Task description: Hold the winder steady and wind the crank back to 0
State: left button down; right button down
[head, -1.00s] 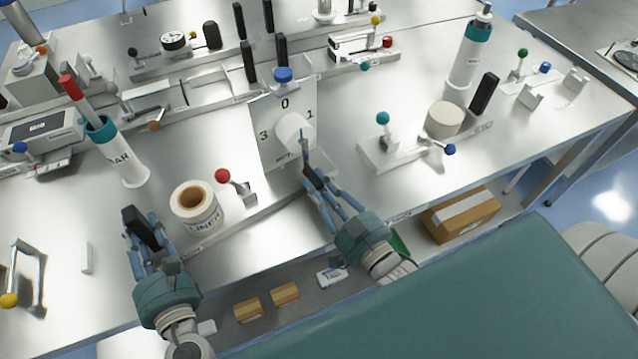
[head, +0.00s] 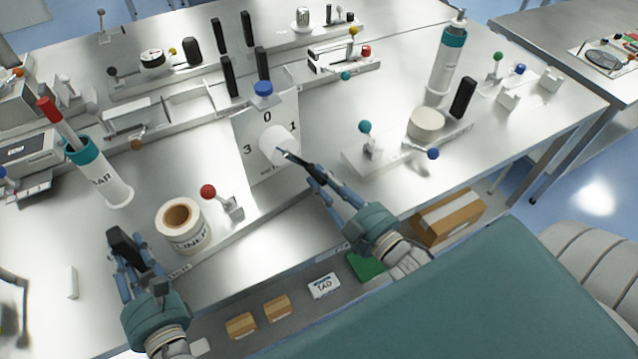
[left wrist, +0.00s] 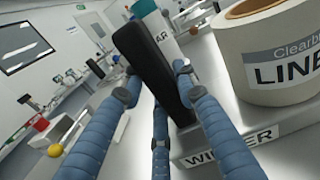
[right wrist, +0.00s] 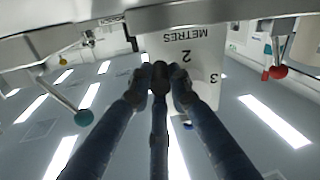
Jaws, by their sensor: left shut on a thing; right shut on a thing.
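The winder's white dial plate (head: 262,175) stands upright with the numbers 0, 1 and 3 showing in the head view; it shows upside down in the right wrist view (right wrist: 205,65) with 2, 3 and METRES. A white drum (head: 279,143) sticks out of its face. My right gripper (head: 308,175) is shut on the dark crank (head: 290,154) in front of the drum, pointing down and right. The held part is mostly hidden by the fingers. My left gripper (head: 122,255) is shut on an upright black handle (left wrist: 152,65) beside the WINDER label (left wrist: 235,146).
A liner roll (head: 184,228) stands between the left gripper and the plate, with a red-knobbed lever (head: 222,203) beside it. A teal-knobbed fixture (head: 372,145) is right of the plate. Bottles and black handles stand around. Boxes (head: 277,308) lie on the lower shelf.

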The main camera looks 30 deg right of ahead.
jog(key=shift+d, duration=0.45)
jog(key=c, duration=1.6)
grip_release()
jog(key=shift+d, duration=0.1)
jog(key=shift+s, duration=0.1)
jog(key=s, duration=0.4)
jog(key=s+d, duration=0.1)
jog(key=s, duration=0.3)
jog(key=s+d, duration=0.1)
jog(key=s, duration=0.2)
jog(key=shift+s, duration=0.4)
jog(key=shift+c, duration=0.3)
